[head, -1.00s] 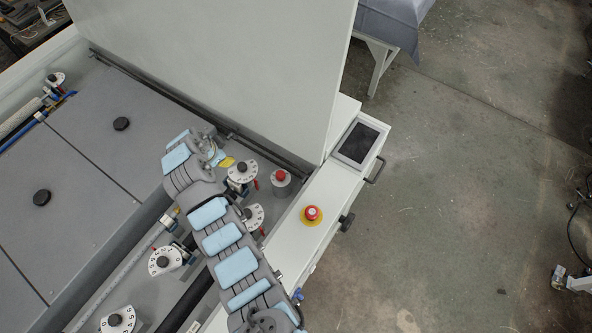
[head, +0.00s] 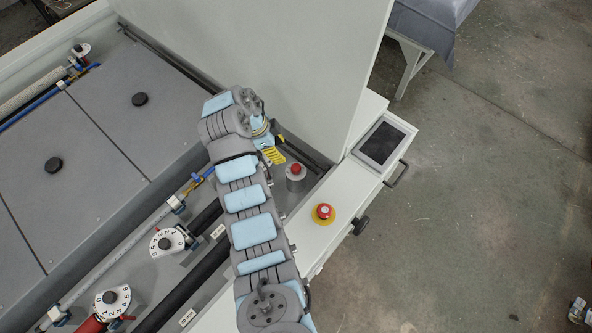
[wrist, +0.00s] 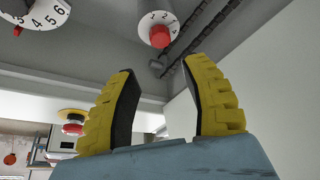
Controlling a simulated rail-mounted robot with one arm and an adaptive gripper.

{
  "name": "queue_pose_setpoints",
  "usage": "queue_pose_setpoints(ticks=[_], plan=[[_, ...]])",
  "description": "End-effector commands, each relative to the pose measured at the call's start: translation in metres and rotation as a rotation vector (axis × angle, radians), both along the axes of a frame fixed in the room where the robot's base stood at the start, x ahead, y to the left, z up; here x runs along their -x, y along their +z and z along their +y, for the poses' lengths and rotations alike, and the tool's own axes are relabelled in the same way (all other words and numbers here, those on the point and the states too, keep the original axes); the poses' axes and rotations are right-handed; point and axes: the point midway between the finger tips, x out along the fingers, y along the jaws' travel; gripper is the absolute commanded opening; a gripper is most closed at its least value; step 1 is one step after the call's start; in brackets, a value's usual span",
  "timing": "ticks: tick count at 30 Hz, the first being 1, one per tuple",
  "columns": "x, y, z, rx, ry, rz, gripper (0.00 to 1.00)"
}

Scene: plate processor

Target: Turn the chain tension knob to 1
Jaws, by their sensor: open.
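A small round white dial with a red knob (wrist: 160,36) shows numbers including 1 and 2 in the wrist view, just beyond my fingertips. In the head view a red-topped knob (head: 296,169) on a grey round base stands right of my gripper (head: 272,154). No label tells which knob is the chain tension one. My gripper (wrist: 158,68) is open and empty, with two yellow ribbed fingers apart. The red knob lies ahead of the gap between them, not touched. A larger white dial (wrist: 40,12) with black numbers is cut off at the upper left.
Two white number dials, one (head: 167,241) and another (head: 111,300), lie left of my arm. A red emergency button (head: 323,211) and a dark screen (head: 382,144) sit on the white side panel. A tall pale panel (head: 280,60) stands behind my gripper.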

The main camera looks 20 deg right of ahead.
Motion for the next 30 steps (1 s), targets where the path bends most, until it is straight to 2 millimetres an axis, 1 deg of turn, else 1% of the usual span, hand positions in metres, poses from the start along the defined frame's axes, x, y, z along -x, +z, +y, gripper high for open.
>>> queue_pose_setpoints(ticks=[1, 4, 8, 11, 15, 21, 30], plan=[[0.001, -0.011, -0.002, 0.0, -0.001, 0.0, 0.47], [0.003, -0.021, -0.008, 0.0, -0.002, 0.002, 0.47], [0.008, -0.042, -0.016, 0.0, -0.002, 0.007, 0.47], [0.008, -0.053, -0.023, 0.001, -0.001, 0.003, 0.47], [0.011, -0.072, -0.03, 0.001, -0.001, 0.004, 0.47], [0.013, -0.094, -0.038, 0.0, -0.002, 0.004, 0.47], [0.015, -0.113, -0.046, 0.0, -0.002, 0.002, 0.47]])
